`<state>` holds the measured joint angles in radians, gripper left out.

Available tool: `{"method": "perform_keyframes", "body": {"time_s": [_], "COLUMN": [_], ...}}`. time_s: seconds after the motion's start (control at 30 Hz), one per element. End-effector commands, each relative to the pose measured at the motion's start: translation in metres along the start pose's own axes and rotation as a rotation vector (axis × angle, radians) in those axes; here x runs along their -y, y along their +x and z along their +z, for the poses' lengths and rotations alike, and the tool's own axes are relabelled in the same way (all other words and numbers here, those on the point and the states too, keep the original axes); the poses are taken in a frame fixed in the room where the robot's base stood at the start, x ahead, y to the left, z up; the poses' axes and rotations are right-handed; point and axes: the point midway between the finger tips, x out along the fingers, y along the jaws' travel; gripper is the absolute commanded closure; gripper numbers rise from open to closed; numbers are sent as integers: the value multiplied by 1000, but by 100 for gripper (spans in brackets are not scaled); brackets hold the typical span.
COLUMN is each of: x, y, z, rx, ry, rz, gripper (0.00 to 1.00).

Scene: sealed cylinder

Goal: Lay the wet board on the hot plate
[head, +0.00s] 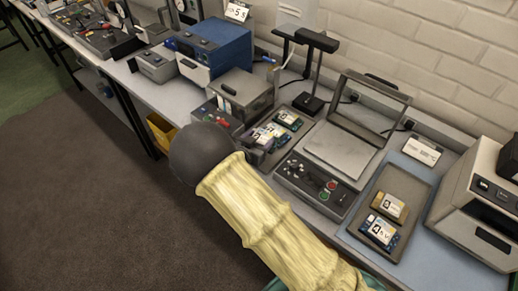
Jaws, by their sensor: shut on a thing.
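My arm, in a yellow sleeve, reaches from the bottom of the head view to a dark round joint at the left of the bench devices. My gripper and whatever it holds are not visible. A device with a flat pale plate (342,151) stands right of centre, its hinged frame (368,108) raised; it may be the hot plate. Its bare plate shows nothing on it. Two labelled boards, one gold (391,207) and one blue (381,232), lie in a grey tray (408,187) at right. I cannot tell which board is wet.
More labelled boards (268,135) sit left of the plate device, partly behind my arm. A dark stand (312,75) rises behind them. A blue box-shaped device (215,52) is further left. A pale machine (482,205) stands at far right. A white brick wall backs the bench.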

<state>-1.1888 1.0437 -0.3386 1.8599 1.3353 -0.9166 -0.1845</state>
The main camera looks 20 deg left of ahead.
Motion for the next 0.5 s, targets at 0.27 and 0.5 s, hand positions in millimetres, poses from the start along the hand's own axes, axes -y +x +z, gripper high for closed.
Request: {"method": "perform_keyframes", "body": {"time_s": [0.27,0.5], "x": [0,0], "y": [-11,-12], "z": [-34,-39], "rx": [0,0], "ry": [1,-1], "rz": [-1,0], "gripper": [71,71]}}
